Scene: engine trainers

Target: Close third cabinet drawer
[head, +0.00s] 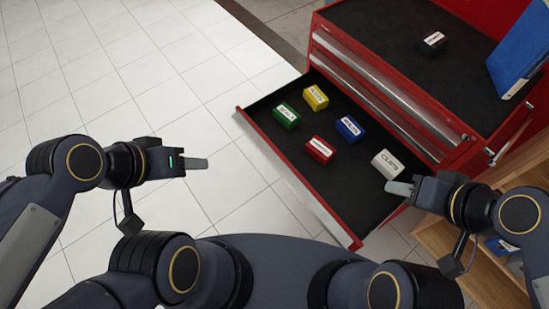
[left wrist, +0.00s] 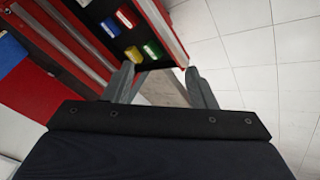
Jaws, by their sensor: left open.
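The red tool cabinet (head: 400,95) stands at the upper right, with one drawer (head: 270,137) pulled out toward me. The open drawer has a black liner and holds green, yellow, red, blue and white labelled boxes. My left gripper (head: 208,163) is left of the drawer's front, apart from it, over the tiled floor. In the left wrist view my left gripper (left wrist: 162,78) has its fingers apart and empty, with the drawer (left wrist: 173,30) beyond them. My right gripper (head: 388,187) is at the drawer's near right end, close to the white box (head: 386,163); whether it touches anything is unclear.
A wooden shelf (head: 480,270) stands at the lower right, near my right arm. The white tiled floor (head: 130,60) left of the drawer is clear.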

